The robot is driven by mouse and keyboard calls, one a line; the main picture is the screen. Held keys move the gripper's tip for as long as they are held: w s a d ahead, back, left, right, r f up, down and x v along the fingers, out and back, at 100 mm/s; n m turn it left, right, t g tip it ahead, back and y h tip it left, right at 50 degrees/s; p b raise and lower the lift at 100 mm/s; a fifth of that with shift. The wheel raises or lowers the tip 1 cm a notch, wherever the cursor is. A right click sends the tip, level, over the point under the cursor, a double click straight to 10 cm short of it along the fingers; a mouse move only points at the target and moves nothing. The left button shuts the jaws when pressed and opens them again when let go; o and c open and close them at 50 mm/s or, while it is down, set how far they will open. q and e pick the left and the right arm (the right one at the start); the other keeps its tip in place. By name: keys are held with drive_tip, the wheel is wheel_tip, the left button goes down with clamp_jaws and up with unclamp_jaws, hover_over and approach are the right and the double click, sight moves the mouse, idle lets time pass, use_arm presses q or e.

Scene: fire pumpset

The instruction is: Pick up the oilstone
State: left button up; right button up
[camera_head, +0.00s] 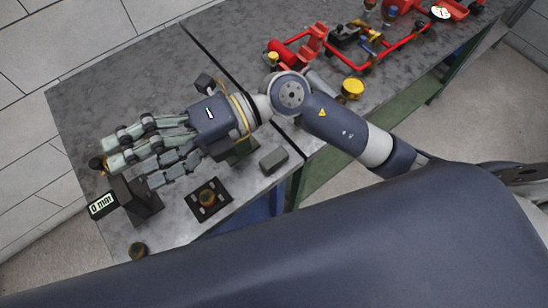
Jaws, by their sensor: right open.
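A small grey block (273,161), which looks like the oilstone, lies on the grey worktop (85,100) near its front edge. My right gripper (118,150) reaches in over the worktop from the right. Its fingers point left and are open, with nothing seen between them. The block is to the right of the fingers, just below and right of the wrist, apart from it. My left gripper is not in view.
A dark device with a "0 mm" display (103,205) stands below the fingertips. A dark square plate with a round brass piece (208,198) lies left of the block. A green object (242,150) is partly hidden under the wrist. Red pump parts (295,52) occupy the far right bench.

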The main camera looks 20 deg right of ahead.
drive_tip(key=d+f+n+h, duration=0.2)
drive_tip(key=d+f+h, duration=0.3)
drive_tip(key=f, duration=0.5)
drive_tip(key=m+t+h+p, duration=0.1)
drive_tip(key=m+t+h, duration=0.15)
drive_tip(key=h, duration=0.95)
hover_over(273, 156)
drive_tip(key=shift+n+t, duration=0.25)
drive_tip(key=shift+n, duration=0.1)
wheel_tip(273, 156, down, 12)
drive_tip(key=shift+s+a, duration=0.15)
drive_tip(key=shift+f, duration=0.3)
drive_tip(key=f+p, duration=0.1)
drive_tip(key=f, duration=0.1)
drive_tip(key=f+p, duration=0.1)
drive_tip(key=f, duration=0.2)
drive_tip(key=shift+d+p, duration=0.2)
drive_tip(key=shift+p, duration=0.2)
drive_tip(key=shift+f, duration=0.2)
drive_tip(key=c, duration=1.4)
drive_tip(key=shift+o, duration=0.2)
